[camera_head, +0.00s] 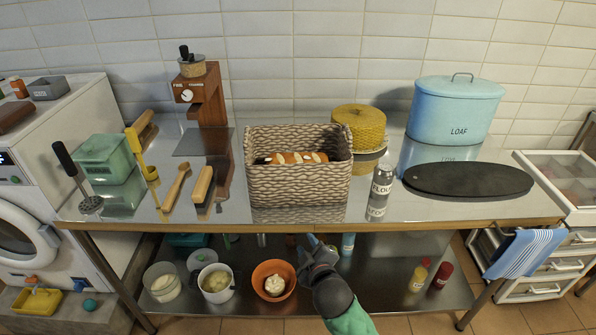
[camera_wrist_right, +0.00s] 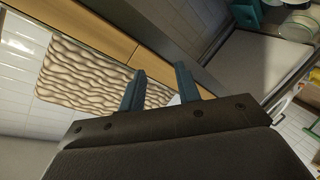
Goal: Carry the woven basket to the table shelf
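The woven basket (camera_head: 300,184), patterned in beige and dark brown, stands upright on the metal tabletop near its front edge. A bread loaf (camera_head: 291,158) lies in it. The table's lower shelf (camera_head: 398,297) is below the tabletop and partly hidden by it. My right gripper (camera_head: 319,243) is in front of the table edge, lower than the basket and apart from it. In the right wrist view its two fingers (camera_wrist_right: 160,72) are spread with nothing between them, and the basket (camera_wrist_right: 90,72) shows beyond them. My left gripper is in neither view.
Brushes (camera_head: 203,186) lie to the left. The shelf holds bowls, including an orange bowl (camera_head: 273,280), and bottles (camera_head: 418,276); its right-centre front looks fairly clear.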

